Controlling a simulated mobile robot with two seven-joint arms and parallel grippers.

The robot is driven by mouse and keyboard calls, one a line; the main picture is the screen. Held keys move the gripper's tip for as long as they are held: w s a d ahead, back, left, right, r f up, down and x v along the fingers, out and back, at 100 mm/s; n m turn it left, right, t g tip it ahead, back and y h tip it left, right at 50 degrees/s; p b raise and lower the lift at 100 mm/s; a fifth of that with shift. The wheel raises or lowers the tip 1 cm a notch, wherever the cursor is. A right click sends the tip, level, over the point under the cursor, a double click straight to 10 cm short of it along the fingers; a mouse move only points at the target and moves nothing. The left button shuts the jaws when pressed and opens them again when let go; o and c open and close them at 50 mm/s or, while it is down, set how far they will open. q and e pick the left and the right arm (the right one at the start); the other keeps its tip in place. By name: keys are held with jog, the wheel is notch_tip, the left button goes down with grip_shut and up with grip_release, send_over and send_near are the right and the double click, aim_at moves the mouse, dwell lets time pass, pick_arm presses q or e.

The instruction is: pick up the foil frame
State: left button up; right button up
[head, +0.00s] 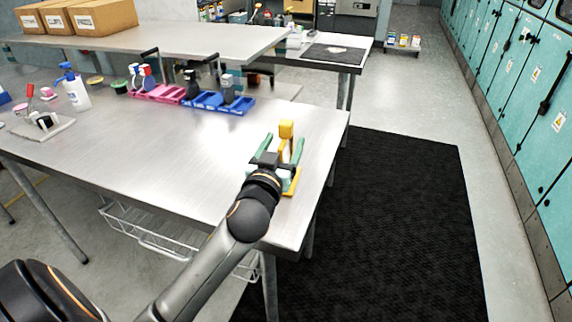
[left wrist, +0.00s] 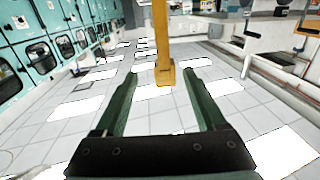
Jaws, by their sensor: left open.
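A yellow upright frame (head: 287,129), which I take to be the foil frame, stands near the right end of the steel table. Its lower yellow part shows beside my gripper; the rest is hidden behind my wrist. My left gripper (head: 284,140) is open, with its green fingers spread on either side of the yellow upright. In the left wrist view the yellow upright (left wrist: 162,45) shows between and beyond the fingertips (left wrist: 160,75), with gaps on both sides. I cannot tell how deep it sits between them. My right gripper is not in view.
The steel table (head: 180,150) holds blue bins (head: 218,103), pink bins (head: 158,94), a white bottle (head: 75,92) and a small pale board (head: 43,128) at left. A raised shelf (head: 160,42) carries cardboard boxes (head: 105,17). Bare tabletop lies left of my gripper; a black mat (head: 400,210) covers the floor right.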

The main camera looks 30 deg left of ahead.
aim_at(284, 133)
pick_arm(q)
jog(key=x, duration=0.3)
jog(key=shift+w+a+r+p, duration=0.3)
jog(key=shift+a+p, duration=0.1)
jog(key=shift+a, duration=0.05)
jog(key=shift+w+a, duration=0.15)
jog(key=shift+w, duration=0.4)
jog(key=shift+c, duration=0.3)
grip_shut()
